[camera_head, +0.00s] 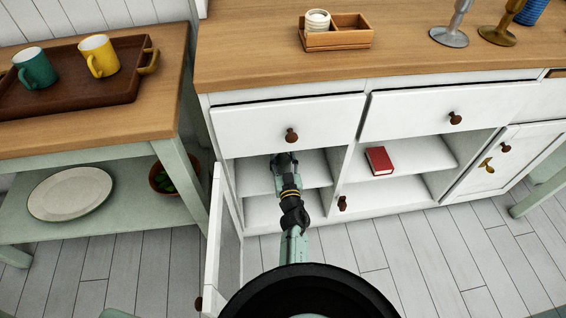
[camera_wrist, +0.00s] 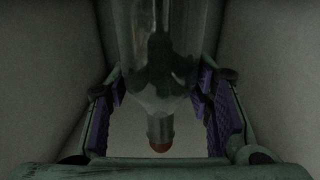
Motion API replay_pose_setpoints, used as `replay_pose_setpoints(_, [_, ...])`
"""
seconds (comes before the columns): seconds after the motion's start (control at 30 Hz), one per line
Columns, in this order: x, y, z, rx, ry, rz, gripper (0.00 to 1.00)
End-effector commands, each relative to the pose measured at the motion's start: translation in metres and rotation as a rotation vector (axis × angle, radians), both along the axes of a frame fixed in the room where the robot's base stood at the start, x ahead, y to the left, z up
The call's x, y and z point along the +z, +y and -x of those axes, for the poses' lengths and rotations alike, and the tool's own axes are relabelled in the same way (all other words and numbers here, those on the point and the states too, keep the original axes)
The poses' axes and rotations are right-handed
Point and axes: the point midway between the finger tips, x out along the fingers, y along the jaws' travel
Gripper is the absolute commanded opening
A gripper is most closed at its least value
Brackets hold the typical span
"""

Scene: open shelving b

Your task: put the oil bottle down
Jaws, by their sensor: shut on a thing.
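The oil bottle (camera_wrist: 158,65) shows in the wrist view as clear, glassy and dim, with a narrow neck and an orange-brown tip (camera_wrist: 160,147) toward the bottom of the picture. My gripper (camera_wrist: 162,100) is shut on it, with a purple-padded finger on each side. In the head view my gripper (camera_head: 285,162) reaches into the open left compartment of the white cabinet, just below the drawer. The bottle cannot be made out in the head view. I cannot tell whether its base touches a shelf.
The compartment's shelf (camera_head: 314,165) has bare room beside my arm. The open cabinet door (camera_head: 222,240) stands left of my arm. A red book (camera_head: 379,160) lies in the compartment to the right. The drawer (camera_head: 291,121) hangs close above my gripper.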

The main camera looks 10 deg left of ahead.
Motion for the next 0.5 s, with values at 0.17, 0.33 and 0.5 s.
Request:
replay_pose_setpoints(0.17, [0.0030, 0.0002, -0.0003, 0.001, -0.002, -0.001, 0.06])
replay_pose_setpoints(0.33, [-0.0007, 0.0001, 0.0001, 0.000, 0.000, 0.000, 0.50])
replay_pose_setpoints(0.5, [-0.0008, 0.0001, 0.0002, 0.000, 0.000, 0.000, 0.62])
